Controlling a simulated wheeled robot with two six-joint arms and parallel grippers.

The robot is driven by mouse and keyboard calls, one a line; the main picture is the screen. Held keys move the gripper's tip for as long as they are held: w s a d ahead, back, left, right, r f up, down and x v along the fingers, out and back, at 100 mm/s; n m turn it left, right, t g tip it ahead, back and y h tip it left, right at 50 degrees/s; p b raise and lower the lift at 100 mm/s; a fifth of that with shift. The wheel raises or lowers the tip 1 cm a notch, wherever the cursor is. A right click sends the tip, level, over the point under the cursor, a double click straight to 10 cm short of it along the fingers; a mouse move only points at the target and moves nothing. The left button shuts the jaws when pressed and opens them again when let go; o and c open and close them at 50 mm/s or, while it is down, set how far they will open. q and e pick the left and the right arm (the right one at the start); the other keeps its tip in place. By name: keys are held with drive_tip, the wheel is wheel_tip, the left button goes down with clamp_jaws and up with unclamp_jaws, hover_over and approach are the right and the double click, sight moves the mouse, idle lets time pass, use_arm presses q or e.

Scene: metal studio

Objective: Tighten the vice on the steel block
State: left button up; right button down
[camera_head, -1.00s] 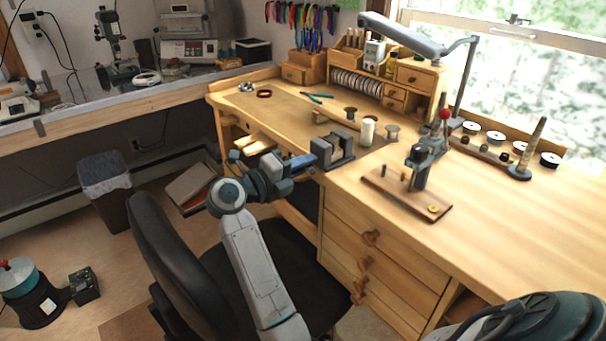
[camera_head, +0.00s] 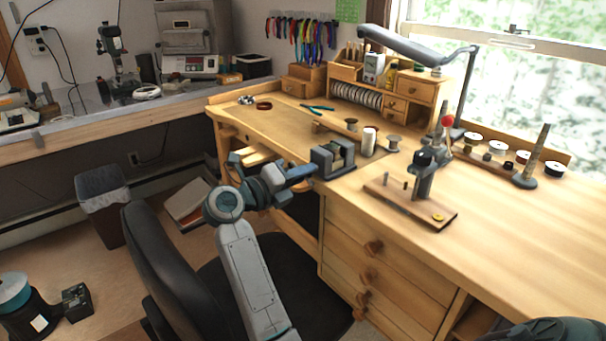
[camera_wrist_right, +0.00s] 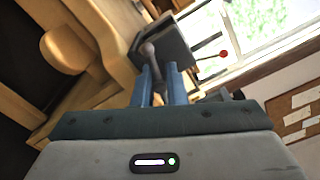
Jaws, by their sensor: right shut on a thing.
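The grey vice (camera_head: 321,163) stands at the front left edge of the wooden bench. A small block (camera_head: 341,158) shows between its jaws, partly hidden by them. My right gripper (camera_head: 308,171) is at the vice's near left side, its blue fingers pointing towards it. In the right wrist view, the blue fingers (camera_wrist_right: 162,86) are shut on the vice handle (camera_wrist_right: 153,62), a dark bar with a rounded end. The vice body (camera_wrist_right: 170,40) is just beyond the fingertips. My left gripper is not in view.
A small press (camera_head: 425,175) on a wooden base stands right of the vice. A black chair (camera_head: 165,265) stands close to my right arm. The bench's right front is clear.

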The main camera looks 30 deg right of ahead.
drive_tip(key=shift+f, duration=0.2)
drive_tip(key=c, duration=1.6)
unclamp_jaws()
drive_tip(key=shift+a, duration=0.1)
drive_tip(key=shift+c, duration=0.2)
drive_tip(key=shift+o, duration=0.8)
drive_tip(key=shift+r, duration=0.1)
